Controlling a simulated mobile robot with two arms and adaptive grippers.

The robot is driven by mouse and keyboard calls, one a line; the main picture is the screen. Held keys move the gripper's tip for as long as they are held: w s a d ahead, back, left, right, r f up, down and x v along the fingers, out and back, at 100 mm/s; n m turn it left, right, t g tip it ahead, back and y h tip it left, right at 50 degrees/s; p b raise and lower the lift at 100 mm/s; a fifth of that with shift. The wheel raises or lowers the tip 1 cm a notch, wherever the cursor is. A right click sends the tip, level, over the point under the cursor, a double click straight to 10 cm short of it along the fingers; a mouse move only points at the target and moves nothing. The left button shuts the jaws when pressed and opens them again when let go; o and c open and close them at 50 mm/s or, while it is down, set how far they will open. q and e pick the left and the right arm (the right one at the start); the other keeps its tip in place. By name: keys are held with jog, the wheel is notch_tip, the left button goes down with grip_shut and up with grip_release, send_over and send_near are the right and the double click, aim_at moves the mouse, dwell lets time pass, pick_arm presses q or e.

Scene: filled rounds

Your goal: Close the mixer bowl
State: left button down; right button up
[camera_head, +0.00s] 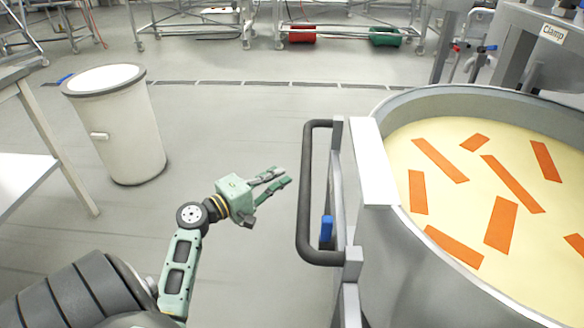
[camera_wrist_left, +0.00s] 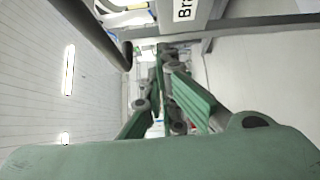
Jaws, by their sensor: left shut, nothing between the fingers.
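The mixer bowl (camera_head: 385,240) is a large steel vessel at the right in the head view. It holds a pale yellow mass with several orange strips on it. A dark handle bar (camera_head: 306,195) is fixed to its left side, with a blue part (camera_head: 326,228) beside it. My left gripper (camera_head: 278,181) is shut and empty, a short way left of the handle bar and apart from it. Its green fingers also show in the left wrist view (camera_wrist_left: 165,95). My right gripper is not in view.
A white bin (camera_head: 125,130) stands at the left, near a table edge (camera_head: 25,185). A machine labelled Clamp (camera_head: 540,45) is at the upper right. The floor between bin and bowl is clear.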

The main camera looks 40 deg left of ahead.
pick_arm(q)
jog(key=w+d, duration=0.4)
jog(key=w, duration=0.7)
jog(key=shift+d, duration=0.3)
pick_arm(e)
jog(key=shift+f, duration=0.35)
pick_arm(q)
jog(key=shift+f, duration=0.1)
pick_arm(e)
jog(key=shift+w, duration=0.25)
